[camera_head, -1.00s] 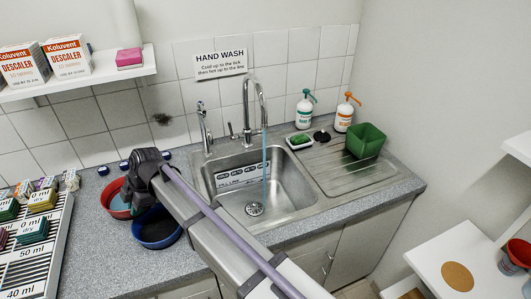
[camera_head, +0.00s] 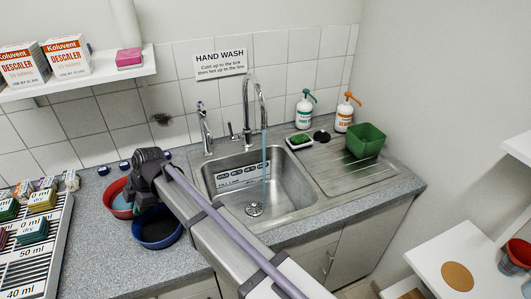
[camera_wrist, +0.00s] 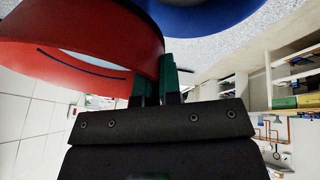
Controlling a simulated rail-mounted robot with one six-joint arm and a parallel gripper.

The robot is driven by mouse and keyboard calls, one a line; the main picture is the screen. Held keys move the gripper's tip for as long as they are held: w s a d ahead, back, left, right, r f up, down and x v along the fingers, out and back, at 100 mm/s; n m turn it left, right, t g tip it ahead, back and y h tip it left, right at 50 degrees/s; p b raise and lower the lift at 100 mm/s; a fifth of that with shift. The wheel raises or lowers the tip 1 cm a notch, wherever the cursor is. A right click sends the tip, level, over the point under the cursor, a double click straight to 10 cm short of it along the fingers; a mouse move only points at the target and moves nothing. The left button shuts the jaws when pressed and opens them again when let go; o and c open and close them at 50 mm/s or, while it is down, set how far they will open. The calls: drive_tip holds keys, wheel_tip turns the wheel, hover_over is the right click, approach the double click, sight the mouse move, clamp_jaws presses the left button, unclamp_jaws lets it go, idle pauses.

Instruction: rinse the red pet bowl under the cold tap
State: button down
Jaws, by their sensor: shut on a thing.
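The red pet bowl (camera_head: 118,203) is on the grey counter left of the sink in the head view, partly hidden by my arm's dark wrist. In the wrist view the red bowl (camera_wrist: 95,45) fills the upper left. My gripper (camera_wrist: 160,78) has its green fingers shut on the bowl's wall at the rim. The fingers are hidden in the head view. A thin stream of water (camera_head: 265,165) falls from the tall curved tap (camera_head: 247,105) into the steel sink (camera_head: 285,187). Whether it is cold cannot be told.
A blue bowl (camera_head: 158,230) stands close to the red one, under my arm. A green tub (camera_head: 366,141), a sponge (camera_head: 299,141) and two pump bottles (camera_head: 304,110) are on or by the drainer. A rack (camera_head: 35,250) stands at the left. My arm crosses the counter's front.

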drive_tip(key=shift+s+a, duration=0.1)
drive_tip(key=shift+a, duration=0.3)
drive_tip(key=shift+d, duration=0.1)
drive_tip(key=shift+d, duration=0.5)
drive_tip(key=shift+a, duration=0.1)
drive_tip(key=shift+a, duration=0.5)
drive_tip(key=shift+d, duration=0.1)
drive_tip(key=shift+d, duration=0.5)
drive_tip(key=shift+a, duration=0.15)
